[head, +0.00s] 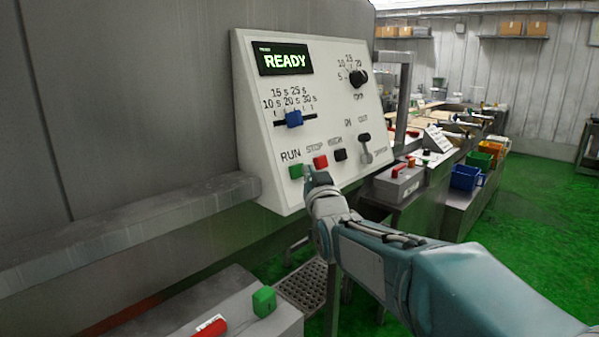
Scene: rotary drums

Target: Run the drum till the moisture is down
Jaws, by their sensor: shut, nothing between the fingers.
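The white control panel (330,110) is mounted on the grey machine wall. Its display (285,60) reads READY in green. The blue slider (294,118) stands near the 20 s mark on a scale from 10 s to 30 s. The black round knob (358,77) sits at the upper right. Along the bottom are the green RUN button (296,171), the red STOP button (320,162) and a black button (340,155). A damper lever (365,148) is at the right. My gripper (308,172) is shut and empty, just right of the RUN button and below STOP; I cannot tell whether it touches the panel.
A grey rail (130,225) runs below the panel's left side. Benches with a blue bin (466,177) stand behind at right. The green floor (540,210) is open at far right.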

